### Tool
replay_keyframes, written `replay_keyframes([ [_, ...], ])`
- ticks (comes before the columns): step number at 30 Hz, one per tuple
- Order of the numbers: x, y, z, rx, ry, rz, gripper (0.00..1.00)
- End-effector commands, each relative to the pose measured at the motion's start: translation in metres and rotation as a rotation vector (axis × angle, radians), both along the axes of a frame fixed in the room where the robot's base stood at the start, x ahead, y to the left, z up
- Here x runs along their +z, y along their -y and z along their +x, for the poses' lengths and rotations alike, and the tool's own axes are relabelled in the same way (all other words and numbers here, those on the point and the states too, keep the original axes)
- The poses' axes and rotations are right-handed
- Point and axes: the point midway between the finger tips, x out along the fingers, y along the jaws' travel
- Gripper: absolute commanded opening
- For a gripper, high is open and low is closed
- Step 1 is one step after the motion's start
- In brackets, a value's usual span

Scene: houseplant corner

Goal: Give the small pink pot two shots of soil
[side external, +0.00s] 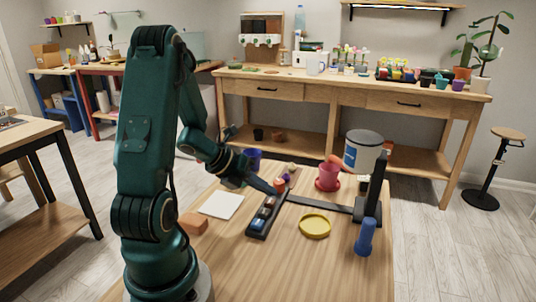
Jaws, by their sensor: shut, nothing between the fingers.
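A pink pot (328,174) stands upright on a red-pink saucer (318,186) towards the back right of the near table. I cannot see into it well enough to tell what it holds. My gripper (274,190) is shut and empty. It points down to the right, left of the pink pot and apart from it, near the far end of a black tray. A board with two dark-filled hoppers (262,27) and white fittings stands on the far bench; I cannot tell whether they hold soil. A white bucket (362,152) with a blue label stands behind the pot.
The black tray (256,234) holds several small coloured items. A yellow saucer (314,227), blue cylinder (365,237), black upright stand (374,190), white square (221,205), brown block (193,225) and blue-purple pot (253,158) are around it. The table's front middle is clear.

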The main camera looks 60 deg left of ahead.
Motion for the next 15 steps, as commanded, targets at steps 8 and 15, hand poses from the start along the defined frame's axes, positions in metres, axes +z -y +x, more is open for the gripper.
replay_keyframes([
  [8,0.000,0.000,0.000,0.000,0.000,0.000,0.00],
  [15,0.018,0.000,0.001,-0.004,0.005,0.006,0.00],
])
